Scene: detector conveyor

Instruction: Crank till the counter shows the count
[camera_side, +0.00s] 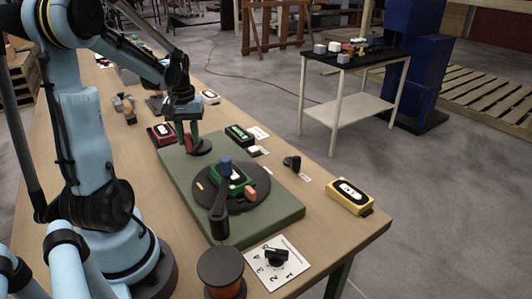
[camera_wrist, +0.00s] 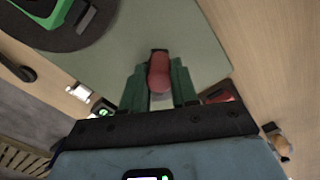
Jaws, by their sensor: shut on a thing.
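My gripper (camera_side: 188,130) is shut on a red crank handle, low over the far end of the green board. The red handle (camera_wrist: 159,72) shows between my two green fingers in the wrist view. A dark round base (camera_side: 201,148) sits below the fingers in the side view. On the board, a dark turntable (camera_side: 258,181) carries a green-framed box (camera_side: 240,181), an orange-red block (camera_side: 250,192) and a blue cylinder (camera_side: 226,166).
A numbered dial plate (camera_side: 290,258) and a dark-topped spool (camera_side: 220,264) stand at the near end. A yellow box (camera_side: 350,197) sits near the right edge, a red box (camera_side: 161,134) left of the board. A small dark switch (camera_side: 292,162) stands to the right.

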